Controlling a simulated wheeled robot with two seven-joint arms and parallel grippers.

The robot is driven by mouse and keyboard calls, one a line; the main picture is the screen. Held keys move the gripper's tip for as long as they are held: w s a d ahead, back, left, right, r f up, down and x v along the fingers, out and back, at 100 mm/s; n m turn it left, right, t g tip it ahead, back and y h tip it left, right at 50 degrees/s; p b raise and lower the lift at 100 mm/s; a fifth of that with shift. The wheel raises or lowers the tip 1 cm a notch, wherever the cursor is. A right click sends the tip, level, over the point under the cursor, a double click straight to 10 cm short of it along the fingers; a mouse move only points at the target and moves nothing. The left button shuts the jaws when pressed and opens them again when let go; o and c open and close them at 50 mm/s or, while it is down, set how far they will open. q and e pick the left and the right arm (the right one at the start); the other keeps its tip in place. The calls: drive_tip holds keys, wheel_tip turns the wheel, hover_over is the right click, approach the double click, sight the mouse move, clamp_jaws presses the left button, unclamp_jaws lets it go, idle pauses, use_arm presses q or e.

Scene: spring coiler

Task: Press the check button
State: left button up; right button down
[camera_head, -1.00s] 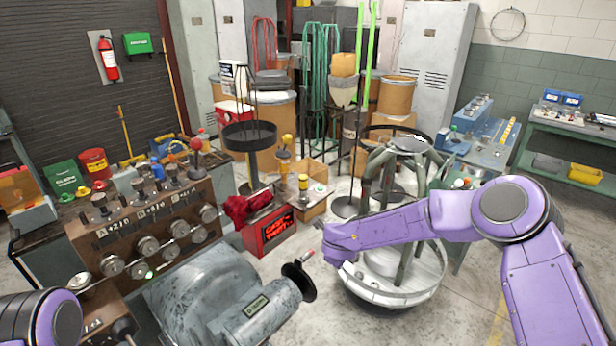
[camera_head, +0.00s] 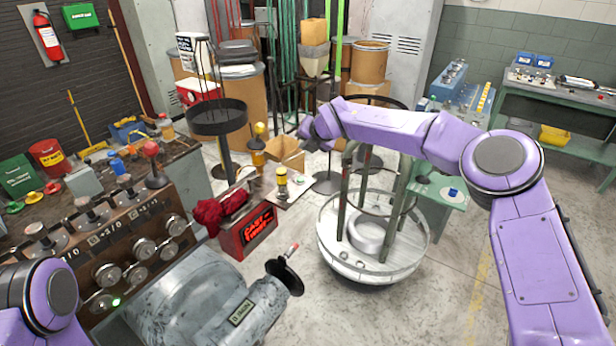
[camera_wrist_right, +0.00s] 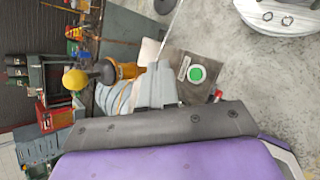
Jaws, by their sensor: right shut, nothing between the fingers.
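A round green button (camera_wrist_right: 196,74) with a white ring sits on a grey metal plate in the right wrist view, beside a small label. In the head view the small plate (camera_head: 291,195) stands by the red display box, and the button on it (camera_head: 298,180) is tiny. My right gripper (camera_head: 304,130) is above and behind the plate in the head view. In the right wrist view its grey fingers (camera_wrist_right: 158,80) are shut and empty, left of the button and apart from it in the picture. My left gripper is out of view; only part of that arm shows.
A grey machine (camera_head: 195,300) is in front, and a round white-based stand (camera_head: 345,265) is on the right.

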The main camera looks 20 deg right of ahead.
drive_tip(key=b, duration=0.3)
hover_over(302, 180)
drive_tip(key=f, duration=0.4)
drive_tip(key=shift+s+d+f, duration=0.2)
drive_tip(key=shift+d+f, duration=0.05)
drive_tip(key=shift+d, duration=0.05)
drive_tip(key=f+b, duration=0.1)
drive_tip(key=f, duration=0.2)
drive_tip(key=f+b, duration=0.1)
drive_tip(key=shift+w+a+f+b, duration=0.2)
drive_tip(key=shift+a+f+b, duration=0.05)
drive_tip(key=shift+a+b, duration=0.1)
drive_tip(key=shift+d+f, duration=0.1)
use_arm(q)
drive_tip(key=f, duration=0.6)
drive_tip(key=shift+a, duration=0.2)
use_arm(e)
drive_tip(key=shift+s+d, duration=0.1)
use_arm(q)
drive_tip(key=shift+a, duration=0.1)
